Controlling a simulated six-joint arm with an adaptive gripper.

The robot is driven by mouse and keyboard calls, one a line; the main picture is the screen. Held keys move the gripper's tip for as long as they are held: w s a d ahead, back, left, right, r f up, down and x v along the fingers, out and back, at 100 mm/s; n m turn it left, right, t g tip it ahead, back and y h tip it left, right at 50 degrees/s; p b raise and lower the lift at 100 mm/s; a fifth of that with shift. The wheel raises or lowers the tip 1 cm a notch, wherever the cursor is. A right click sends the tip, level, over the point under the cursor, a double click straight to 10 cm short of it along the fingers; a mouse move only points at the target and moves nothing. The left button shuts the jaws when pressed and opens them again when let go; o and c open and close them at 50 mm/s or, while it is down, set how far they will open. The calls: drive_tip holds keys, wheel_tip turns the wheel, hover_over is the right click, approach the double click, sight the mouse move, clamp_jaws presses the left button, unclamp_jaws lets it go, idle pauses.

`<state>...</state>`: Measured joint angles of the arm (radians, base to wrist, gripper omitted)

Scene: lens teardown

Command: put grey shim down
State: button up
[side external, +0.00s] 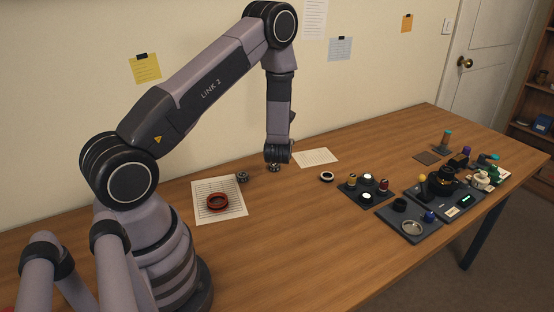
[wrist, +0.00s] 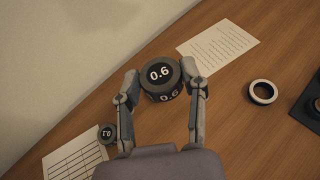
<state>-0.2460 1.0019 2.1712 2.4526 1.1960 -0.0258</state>
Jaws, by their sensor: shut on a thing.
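The grey shim (wrist: 161,74) is a dark grey round piece marked 0.6 on its top and side. My gripper (wrist: 161,80) is shut on it, with one finger on each side, in the wrist view. In the side external view the shim (side external: 274,168) shows just below my gripper (side external: 277,158), low over the table's back part. I cannot tell whether its underside touches the wood.
A smaller-looking dark marked piece (wrist: 107,133) stands left, by a lined sheet (side external: 230,210) bearing a red ring (side external: 217,202). A blank-edged paper (side external: 316,157) and a black-and-white ring (side external: 327,176) lie right. Dark trays (side external: 409,224) with parts stand further right. Bare wood lies in front.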

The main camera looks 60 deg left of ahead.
drive_tip(key=w+a+f, duration=0.4)
drive_tip(key=w, duration=0.4)
hover_over(303, 161)
wheel_tip(303, 161, down, 5)
drive_tip(key=shift+s+f, duration=0.1)
drive_tip(key=shift+s, duration=0.05)
drive_tip(key=shift+w+a+f, duration=0.15)
drive_tip(key=shift+w+f, duration=0.05)
drive_tip(key=shift+f, duration=1.55)
drive_tip(key=shift+f, duration=0.15)
drive_tip(key=o, duration=1.1)
drive_tip(key=shift+o, duration=0.2)
